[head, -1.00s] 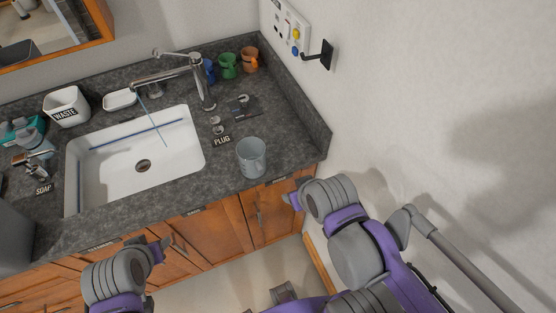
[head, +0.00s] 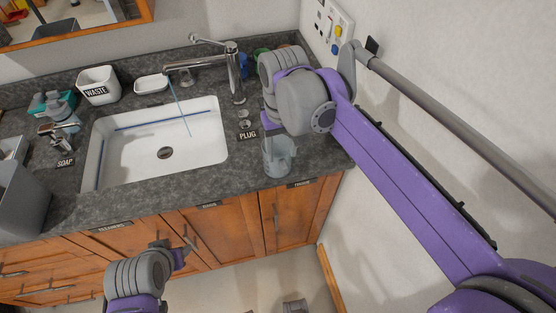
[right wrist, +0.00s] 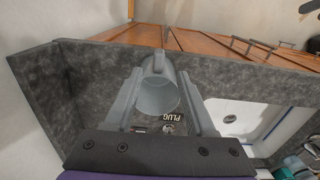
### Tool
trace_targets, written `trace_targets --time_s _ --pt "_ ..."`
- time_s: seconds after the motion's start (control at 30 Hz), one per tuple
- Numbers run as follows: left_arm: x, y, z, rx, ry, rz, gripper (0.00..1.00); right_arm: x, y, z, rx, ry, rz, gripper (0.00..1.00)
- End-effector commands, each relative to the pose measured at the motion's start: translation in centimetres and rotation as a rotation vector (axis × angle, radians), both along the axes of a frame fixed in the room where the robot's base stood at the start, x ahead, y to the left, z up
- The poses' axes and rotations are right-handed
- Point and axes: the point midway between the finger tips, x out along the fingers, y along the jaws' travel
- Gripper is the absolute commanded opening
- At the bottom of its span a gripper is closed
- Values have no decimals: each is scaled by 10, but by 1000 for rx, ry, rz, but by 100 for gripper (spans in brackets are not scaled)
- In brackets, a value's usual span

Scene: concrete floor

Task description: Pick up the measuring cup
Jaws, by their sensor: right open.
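The measuring cup (head: 278,162) is a translucent grey cup on the dark counter, right of the sink and near the front edge. My right gripper (head: 271,122) is above and just behind it in the head view, partly hidden by its own wrist. In the right wrist view the cup (right wrist: 157,94) shows between the two open fingers of the right gripper (right wrist: 160,80). I cannot tell whether either finger touches it. My left gripper (head: 171,252) is low in front of the cabinets, away from the cup; its jaw opening is unclear.
The white sink (head: 190,150) with a tall faucet (head: 233,72) lies left of the cup. A PLUG label (head: 247,135) is close by. A white WASTE bin (head: 98,86) and soap bottles stand farther left. The wall (head: 440,80) is close on the right.

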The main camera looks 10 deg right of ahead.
Motion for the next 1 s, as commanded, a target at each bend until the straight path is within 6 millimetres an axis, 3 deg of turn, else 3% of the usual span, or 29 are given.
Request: trace_targets --time_s 0.13,0.37,0.7,1.0 --pt "-1 0 -3 0 2 0 50 0 0 -26 0 -1 -1 55" --pt "-1 0 -4 0 2 0 50 0 -1 -45 0 -2 -1 55" --pt "-2 0 -5 0 3 0 50 0 -3 -91 1 -3 -1 55" --pt "-2 0 -5 0 3 0 50 0 -3 -95 1 -3 0 53"
